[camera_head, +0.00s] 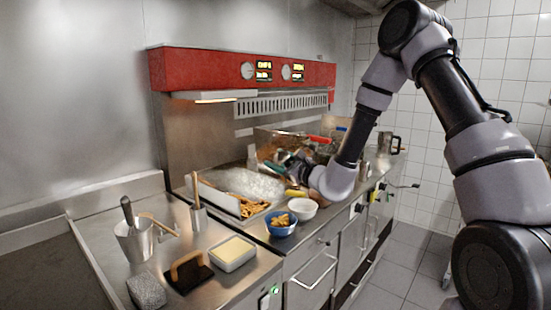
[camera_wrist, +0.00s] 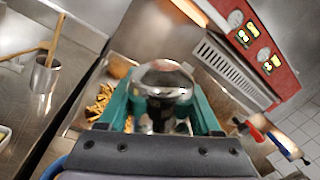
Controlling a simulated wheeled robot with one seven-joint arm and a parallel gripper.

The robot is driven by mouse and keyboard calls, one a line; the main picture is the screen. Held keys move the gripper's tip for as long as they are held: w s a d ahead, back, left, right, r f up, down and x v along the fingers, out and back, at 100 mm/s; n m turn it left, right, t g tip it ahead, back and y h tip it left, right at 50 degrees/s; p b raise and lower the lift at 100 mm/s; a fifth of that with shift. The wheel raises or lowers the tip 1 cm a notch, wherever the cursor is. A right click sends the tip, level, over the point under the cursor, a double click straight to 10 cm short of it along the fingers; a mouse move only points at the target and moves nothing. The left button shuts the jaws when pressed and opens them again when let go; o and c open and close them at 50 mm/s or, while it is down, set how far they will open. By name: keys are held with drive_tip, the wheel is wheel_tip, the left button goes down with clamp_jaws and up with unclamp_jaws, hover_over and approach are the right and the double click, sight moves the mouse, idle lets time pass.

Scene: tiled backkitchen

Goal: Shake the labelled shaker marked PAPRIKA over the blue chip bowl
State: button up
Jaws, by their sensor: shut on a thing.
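My gripper (camera_head: 290,167) is in the air above the fryer counter, behind and above the blue chip bowl (camera_head: 274,230). The bowl holds chips and stands near the counter's front edge. In the wrist view the teal fingers are shut around a shaker with a shiny rounded metal top (camera_wrist: 165,82). Its label is not visible, so I cannot read PAPRIKA on it. In the head view the shaker is too small and hidden by the gripper to make out clearly. A blue edge at the lower left of the wrist view may be the bowl.
A white bowl (camera_head: 301,209) stands right beside the blue bowl. A chip tray (camera_head: 247,211) with loose chips lies behind it. A tub of yellow stuff (camera_head: 233,265), a dark-and-tan block (camera_head: 188,272) and a metal utensil pot (camera_head: 135,243) stand at left. The red-fronted hood (camera_head: 205,70) overhangs the back.

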wheel_tip(320, 180, down, 9)
drive_tip(key=n+g+y, duration=0.2)
drive_tip(key=n+y, duration=0.1)
drive_tip(key=n, duration=1.6)
drive_tip(key=shift+w+d+g, duration=0.3)
drive_tip(key=shift+w+d, duration=0.05)
drive_tip(key=shift+w, duration=0.05)
drive_tip(key=shift+r, duration=0.15)
idle(0.6)
